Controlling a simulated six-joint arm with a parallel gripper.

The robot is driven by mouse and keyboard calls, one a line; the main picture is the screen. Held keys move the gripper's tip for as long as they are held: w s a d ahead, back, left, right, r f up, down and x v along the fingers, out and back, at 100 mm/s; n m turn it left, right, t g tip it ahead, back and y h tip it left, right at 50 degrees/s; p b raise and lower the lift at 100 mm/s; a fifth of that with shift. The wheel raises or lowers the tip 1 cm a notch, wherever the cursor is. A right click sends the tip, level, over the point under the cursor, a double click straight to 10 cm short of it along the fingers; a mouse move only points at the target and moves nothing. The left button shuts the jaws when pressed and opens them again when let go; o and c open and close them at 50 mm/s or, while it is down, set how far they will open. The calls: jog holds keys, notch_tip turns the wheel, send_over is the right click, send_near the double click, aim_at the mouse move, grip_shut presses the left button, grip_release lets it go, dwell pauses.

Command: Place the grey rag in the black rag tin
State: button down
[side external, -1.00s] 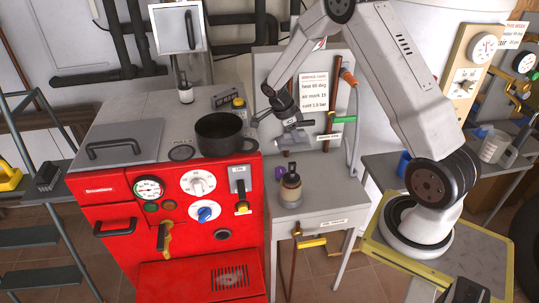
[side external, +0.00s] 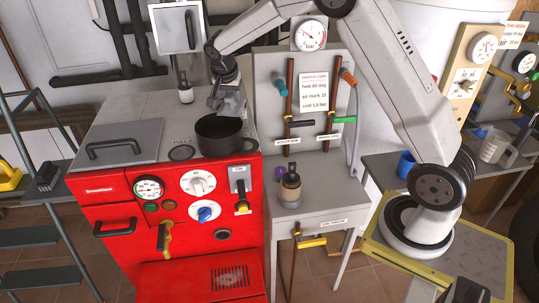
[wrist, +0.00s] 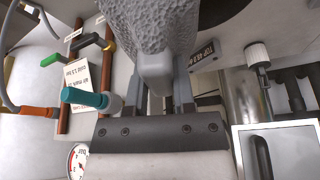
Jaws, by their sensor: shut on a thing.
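The grey rag (wrist: 150,30), rough and bumpy, fills the top middle of the wrist view. My gripper (wrist: 166,90) is shut on it. In the side view my gripper (side external: 228,98) is over the back of the red boiler's top, with the rag (side external: 234,106) hanging below it, just above the rim of the black tin (side external: 219,142). In the wrist view a dark curved surface behind the rag may be part of the tin.
A grey hinged lid (side external: 118,142) lies left of the tin.

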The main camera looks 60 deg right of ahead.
jog(key=shift+w+a+r+n+t+y, duration=0.1)
jog(key=shift+w+a+r+n+t, duration=0.1)
jog(key=shift+w+a+r+n, duration=0.35)
jog(key=shift+w+a+r+n+t+y, duration=0.1)
jog(key=shift+w+a+r+n+t, duration=0.15)
jog(key=shift+w+n, duration=0.55)
jog(key=shift+w+a+r+n+t+y, duration=0.2)
jog(key=shift+w+r+n, duration=0.25)
jog(key=shift+w, duration=0.35)
jog(key=shift+f, duration=0.2)
jog(key=shift+f, duration=5.25)
jog(key=shift+c, duration=1.8)
grip_release()
